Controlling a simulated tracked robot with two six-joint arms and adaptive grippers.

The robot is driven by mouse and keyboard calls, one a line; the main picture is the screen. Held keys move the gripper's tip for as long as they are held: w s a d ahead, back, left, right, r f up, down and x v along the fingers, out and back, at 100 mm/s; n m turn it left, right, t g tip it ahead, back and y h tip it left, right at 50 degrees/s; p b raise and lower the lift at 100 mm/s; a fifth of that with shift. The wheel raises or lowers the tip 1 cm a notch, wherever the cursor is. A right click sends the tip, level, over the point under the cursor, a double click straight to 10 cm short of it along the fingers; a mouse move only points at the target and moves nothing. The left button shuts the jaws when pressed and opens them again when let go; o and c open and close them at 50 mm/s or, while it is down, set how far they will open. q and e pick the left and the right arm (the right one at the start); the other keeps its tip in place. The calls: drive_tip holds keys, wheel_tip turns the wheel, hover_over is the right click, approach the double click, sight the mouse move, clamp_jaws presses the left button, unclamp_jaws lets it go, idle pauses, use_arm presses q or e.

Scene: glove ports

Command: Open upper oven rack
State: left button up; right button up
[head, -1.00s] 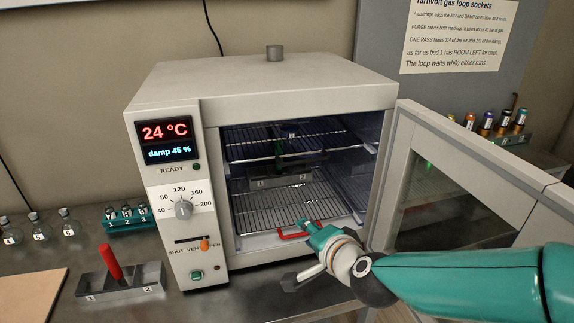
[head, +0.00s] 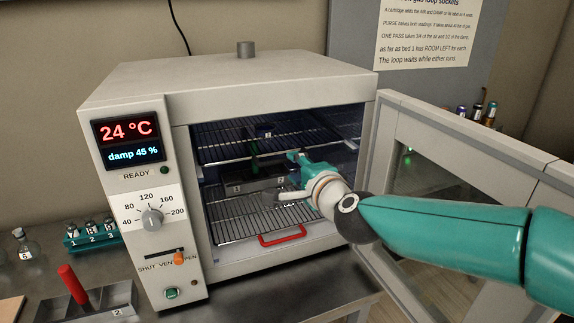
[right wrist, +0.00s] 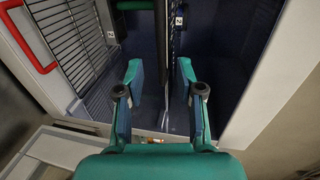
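The oven (head: 245,75) stands with its door (head: 460,180) swung open to the right. The upper rack (head: 225,152) is a wire shelf inside the oven. In the right wrist view the upper rack (right wrist: 175,60) appears nearly edge-on, as a thin dark strip beyond and between my fingers. My right gripper (head: 284,176) is at the oven opening, just below the upper rack's level; its open, empty fingers also show in the right wrist view (right wrist: 160,72). I cannot see contact with the rack. My left gripper is out of view.
The lower rack (head: 235,222) has a red handle (head: 282,236) at its front. A grey block with a green rod (head: 258,182) stands inside. A red-handled holder (head: 90,295) and a teal vial rack (head: 90,234) sit left of the oven. The open door bounds the right side.

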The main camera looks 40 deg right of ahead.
sight(286, 161)
drive_tip(key=x, duration=0.6)
drive_tip(key=shift+w+f, duration=0.1)
drive_tip(key=shift+w, duration=0.05)
clamp_jaws()
